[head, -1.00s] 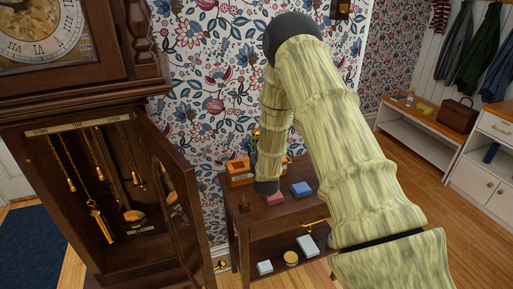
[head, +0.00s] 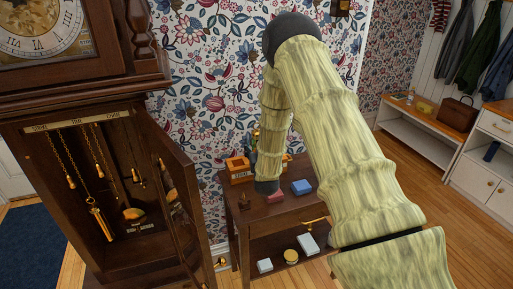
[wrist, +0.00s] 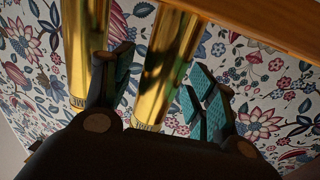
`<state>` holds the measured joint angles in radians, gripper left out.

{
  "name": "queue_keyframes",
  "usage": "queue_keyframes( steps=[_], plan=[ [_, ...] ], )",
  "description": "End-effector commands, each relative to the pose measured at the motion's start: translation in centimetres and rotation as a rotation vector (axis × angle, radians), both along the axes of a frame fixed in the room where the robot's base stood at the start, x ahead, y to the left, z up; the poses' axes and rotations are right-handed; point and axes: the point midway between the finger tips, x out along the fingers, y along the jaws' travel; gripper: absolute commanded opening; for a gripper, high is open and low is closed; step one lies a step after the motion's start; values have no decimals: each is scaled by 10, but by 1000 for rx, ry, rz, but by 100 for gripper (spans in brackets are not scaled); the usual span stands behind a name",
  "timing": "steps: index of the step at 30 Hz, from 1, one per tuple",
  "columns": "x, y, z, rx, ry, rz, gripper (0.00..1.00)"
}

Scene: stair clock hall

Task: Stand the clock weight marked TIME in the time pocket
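In the wrist view my gripper (wrist: 163,75) is open, with its teal-padded fingers on either side of a brass weight (wrist: 168,60). A gap shows beside the right pads; I cannot tell whether the left pads touch it. This weight's end label is small and turned, perhaps ending in IME. A second brass weight (wrist: 82,45) stands left of the left finger, with only ME readable. In the head view the dark end of my arm hangs over the small table (head: 285,215); the fingers are hidden there. I cannot make out the time pocket.
The open clock case (head: 110,250) with hanging chains is at left. A wooden edge (wrist: 260,28) crosses the wrist view's top.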

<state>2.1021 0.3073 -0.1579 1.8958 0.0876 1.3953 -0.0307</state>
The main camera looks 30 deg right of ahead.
Motion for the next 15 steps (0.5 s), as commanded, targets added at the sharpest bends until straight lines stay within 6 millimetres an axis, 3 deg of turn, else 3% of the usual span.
queue_keyframes(
  steps=[10,15],
  plan=[
    [-4,1,-3,2,6,0,59],
    [-20,9,-3,2,6,0,59]
  ],
)
